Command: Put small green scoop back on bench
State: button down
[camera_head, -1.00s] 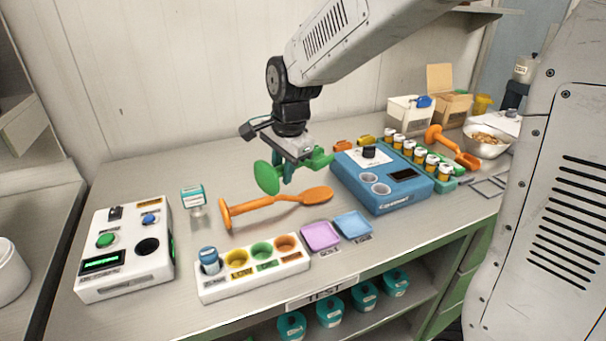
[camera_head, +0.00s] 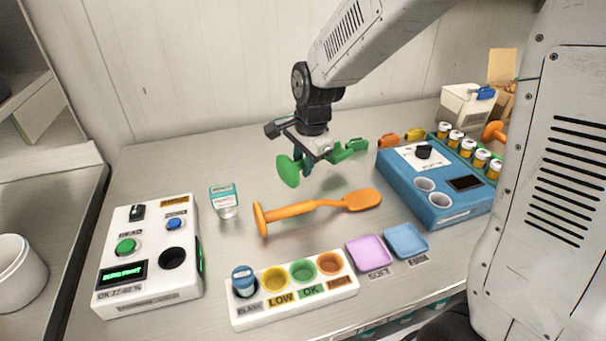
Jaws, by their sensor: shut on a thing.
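My gripper (camera_head: 308,160) is shut on the small green scoop (camera_head: 289,170). The scoop's round green disc end shows left of the fingers, and its other end shows to the right. The scoop appears held above the bench (camera_head: 190,166), behind the orange scoop; the exact gap below it is hard to tell. The fingers partly hide the scoop's middle.
A large orange scoop (camera_head: 318,205) lies in front of my gripper. A labelled jar (camera_head: 224,201) stands left. A blue device (camera_head: 440,182) is right, a white meter (camera_head: 150,254) far left, and a cup rack (camera_head: 290,289) in front. Bench behind the jar is clear.

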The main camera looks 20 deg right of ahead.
jog(key=shift+f, duration=1.8)
jog(key=c, duration=1.2)
grip_release()
jog(key=shift+f, duration=0.1)
jog(key=shift+c, duration=0.2)
notch_tip(320, 180, up, 12)
jog(key=s, duration=0.2)
jog(key=s+d+r+n, duration=0.1)
jog(key=s+n, duration=0.3)
jog(key=s, duration=0.4)
jog(key=s+d+r+n, duration=0.1)
jog(key=s+d+n, duration=0.3)
jog(key=s, duration=0.5)
jog(key=s+d+r+n, duration=0.1)
jog(key=s+d+n, duration=0.1)
jog(key=s+n, duration=0.3)
jog(key=s, duration=0.4)
jog(key=shift+d+r+n+g+h, duration=0.3)
jog(key=shift+d+g+h, duration=0.1)
jog(key=shift+s, duration=0.1)
